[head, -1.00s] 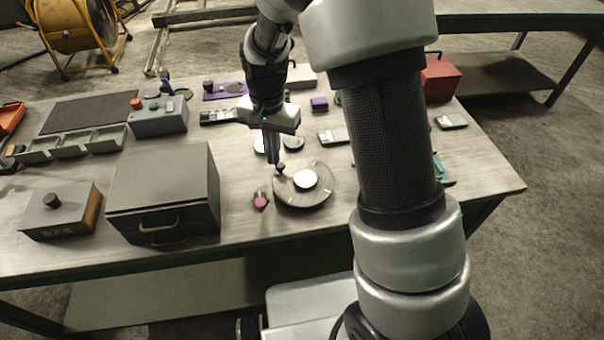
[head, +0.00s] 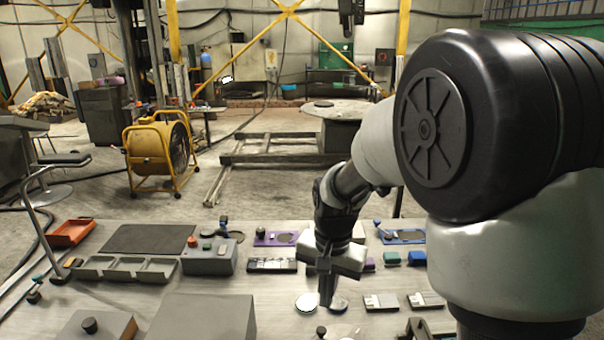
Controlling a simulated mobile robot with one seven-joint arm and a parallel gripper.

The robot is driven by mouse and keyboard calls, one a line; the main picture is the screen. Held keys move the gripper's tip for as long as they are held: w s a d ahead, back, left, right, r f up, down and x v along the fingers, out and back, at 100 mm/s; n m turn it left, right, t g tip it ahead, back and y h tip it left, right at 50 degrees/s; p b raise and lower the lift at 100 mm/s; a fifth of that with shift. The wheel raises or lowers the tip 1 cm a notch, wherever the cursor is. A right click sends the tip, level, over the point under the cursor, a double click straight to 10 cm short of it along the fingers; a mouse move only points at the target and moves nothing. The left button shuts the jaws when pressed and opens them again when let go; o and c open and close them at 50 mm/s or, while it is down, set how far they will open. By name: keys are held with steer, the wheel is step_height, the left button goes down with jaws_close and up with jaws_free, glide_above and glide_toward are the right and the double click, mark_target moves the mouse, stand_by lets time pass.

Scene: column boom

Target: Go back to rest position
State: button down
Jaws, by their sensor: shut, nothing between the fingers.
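My gripper (head: 326,292) hangs pointing down over the middle of the workbench (head: 265,297). Its fingers are together with nothing between them. Behind its fingertips lie two round discs, the light one (head: 307,302) just to the left and a darker one (head: 339,303) to the right. A small black knob (head: 321,331) shows below the fingertips at the bottom edge.
A grey box (head: 203,318) and a box with a black knob (head: 95,327) stand front left. A button box (head: 209,258), grey trays (head: 122,270), and a dark mat (head: 148,239) lie behind. Purple and blue holders (head: 402,236) are at the back. A yellow fan (head: 158,152) stands on the floor beyond.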

steer(key=s+d+r+n+t+p, duration=0.1)
steer(key=s+d+r, duration=0.3)
steer(key=s+r, duration=0.5)
steer(key=s+d+r+n+t+p, duration=0.2)
steer(key=s+d+r+n+t, duration=0.1)
steer(key=s+r, duration=0.6)
steer(key=shift+s+d+r+n+t, duration=0.3)
steer(key=shift+s+d+r+n, duration=0.1)
steer(key=shift+d+n, duration=0.1)
steer(key=shift+f, duration=0.1)
